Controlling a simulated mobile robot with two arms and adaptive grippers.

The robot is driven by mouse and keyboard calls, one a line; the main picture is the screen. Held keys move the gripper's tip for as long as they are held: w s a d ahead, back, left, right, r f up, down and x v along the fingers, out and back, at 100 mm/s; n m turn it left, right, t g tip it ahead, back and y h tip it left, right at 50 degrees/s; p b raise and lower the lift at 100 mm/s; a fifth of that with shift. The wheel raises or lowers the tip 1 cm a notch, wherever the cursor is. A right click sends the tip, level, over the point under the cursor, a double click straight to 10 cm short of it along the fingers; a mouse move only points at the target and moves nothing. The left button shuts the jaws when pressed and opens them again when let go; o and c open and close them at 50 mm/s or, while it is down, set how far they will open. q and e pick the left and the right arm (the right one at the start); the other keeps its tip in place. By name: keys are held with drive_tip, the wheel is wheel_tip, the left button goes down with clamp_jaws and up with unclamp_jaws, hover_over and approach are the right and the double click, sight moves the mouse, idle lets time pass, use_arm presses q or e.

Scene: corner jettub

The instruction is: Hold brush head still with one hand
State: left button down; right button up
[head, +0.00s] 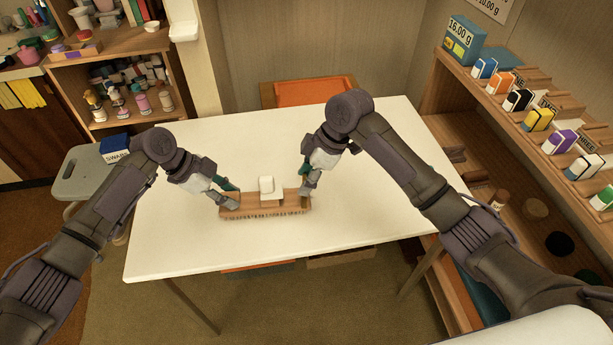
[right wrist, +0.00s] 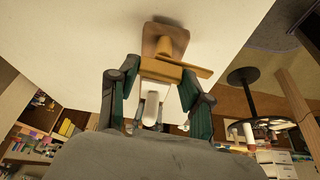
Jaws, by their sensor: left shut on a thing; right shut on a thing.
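The brush head (head: 240,206) is a long wooden block with dark bristles along its lower edge. It is on the white table, lying across the picture, with a white raised block (head: 266,186) on its top middle. My left gripper (head: 229,199) is shut on its left end. My right gripper (head: 305,187) is shut on its right end. In the right wrist view, the green-sided fingers of my right gripper (right wrist: 155,90) flank wooden and white parts. Which part of the brush each one is, I cannot tell.
The white table (head: 370,205) is otherwise clear around the brush. A wooden shelf unit (head: 510,95) with small coloured boxes stands along the right. An orange-topped piece (head: 314,91) stands behind the table. A grey stool (head: 85,172) with a blue box (head: 115,147) is at the left.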

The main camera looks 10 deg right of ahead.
use_arm(q)
drive_tip(key=shift+s+a+f, duration=0.1)
drive_tip(key=shift+s+f, duration=0.05)
drive_tip(key=shift+f, duration=0.2)
use_arm(e)
drive_tip(key=m, duration=0.2)
drive_tip(key=m+t, duration=0.1)
drive_tip(key=m, duration=0.1)
drive_tip(key=shift+s+a+f+t+h, duration=0.1)
drive_tip(key=shift+s+t+h, duration=0.1)
drive_tip(key=shift+t+h, duration=0.1)
drive_tip(key=m+t+h, duration=0.1)
drive_tip(key=m, duration=0.3)
drive_tip(key=shift+m, duration=0.4)
drive_tip(key=m+h, duration=0.1)
drive_tip(key=m, duration=0.3)
drive_tip(key=shift+a+t+h, duration=0.15)
drive_tip(key=shift+t+h, duration=0.25)
drive_tip(key=shift+m+h, duration=0.6)
drive_tip(key=shift+m, duration=1.2)
drive_tip(key=o, duration=1.2)
